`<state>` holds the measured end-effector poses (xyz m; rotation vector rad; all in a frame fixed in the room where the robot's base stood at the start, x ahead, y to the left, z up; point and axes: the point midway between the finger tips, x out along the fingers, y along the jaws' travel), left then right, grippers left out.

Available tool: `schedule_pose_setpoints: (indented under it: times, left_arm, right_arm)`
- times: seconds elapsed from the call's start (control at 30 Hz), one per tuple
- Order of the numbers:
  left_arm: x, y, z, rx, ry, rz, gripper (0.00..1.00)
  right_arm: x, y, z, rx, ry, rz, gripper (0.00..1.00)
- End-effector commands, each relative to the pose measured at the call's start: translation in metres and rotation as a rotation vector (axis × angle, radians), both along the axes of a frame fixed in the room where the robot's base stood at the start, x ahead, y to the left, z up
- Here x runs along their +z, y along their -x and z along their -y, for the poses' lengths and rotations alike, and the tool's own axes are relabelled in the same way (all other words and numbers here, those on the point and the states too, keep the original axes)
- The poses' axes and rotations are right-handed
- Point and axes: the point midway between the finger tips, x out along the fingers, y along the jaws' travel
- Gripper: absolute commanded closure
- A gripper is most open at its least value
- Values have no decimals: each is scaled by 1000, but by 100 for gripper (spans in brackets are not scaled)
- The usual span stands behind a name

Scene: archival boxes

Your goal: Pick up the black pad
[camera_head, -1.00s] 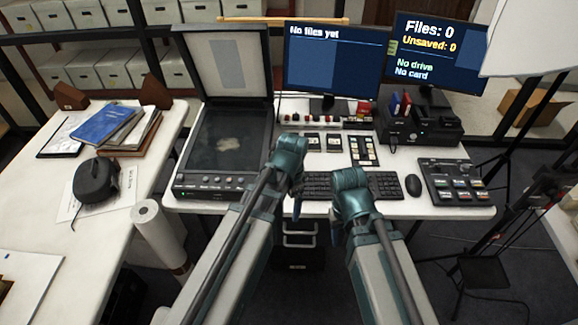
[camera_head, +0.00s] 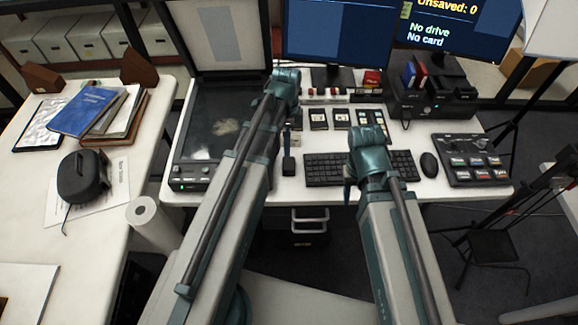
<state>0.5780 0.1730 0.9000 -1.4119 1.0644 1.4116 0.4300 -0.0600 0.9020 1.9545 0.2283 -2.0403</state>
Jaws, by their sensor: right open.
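I cannot tell for sure which thing is the black pad. A rounded black object (camera_head: 83,176) lies on a printed sheet on the left table, away from both grippers. A small dark upright piece (camera_head: 289,164) shows beside my left arm's end, left of the keyboard; I cannot tell whether it is a thing or part of my gripper. My right gripper (camera_head: 350,188) is open over the front edge of the keyboard, with its fingers mostly hidden by its wrist. My left arm reaches up between the scanner and the keyboard; its jaws are not clearly seen.
A flatbed scanner (camera_head: 197,131) with raised lid stands on the desk's left. The keyboard (camera_head: 325,171), mouse (camera_head: 429,164) and button panel (camera_head: 468,160) fill the right. Books (camera_head: 87,111) and a paper roll (camera_head: 143,211) are to the left. Two monitors stand behind.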

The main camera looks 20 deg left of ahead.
Motion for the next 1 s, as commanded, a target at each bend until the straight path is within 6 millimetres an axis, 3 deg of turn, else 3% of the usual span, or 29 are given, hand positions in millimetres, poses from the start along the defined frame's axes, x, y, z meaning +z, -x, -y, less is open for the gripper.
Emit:
schedule_pose_setpoints:
  times: [0.03,0.5,0.83,1.0]
  left_arm:
    - [-11,0,0,0,0,0,0]
    - [-74,0,1,1,0,0,0]
    - [-78,0,1,1,0,0,0]
    - [-92,2,4,0,0,0,0]
  right_arm:
    - [-11,0,0,0,0,0,50]
    - [-74,0,0,0,0,0,50]
    - [-78,0,0,0,0,0,50]
    - [-92,0,0,0,0,0,50]
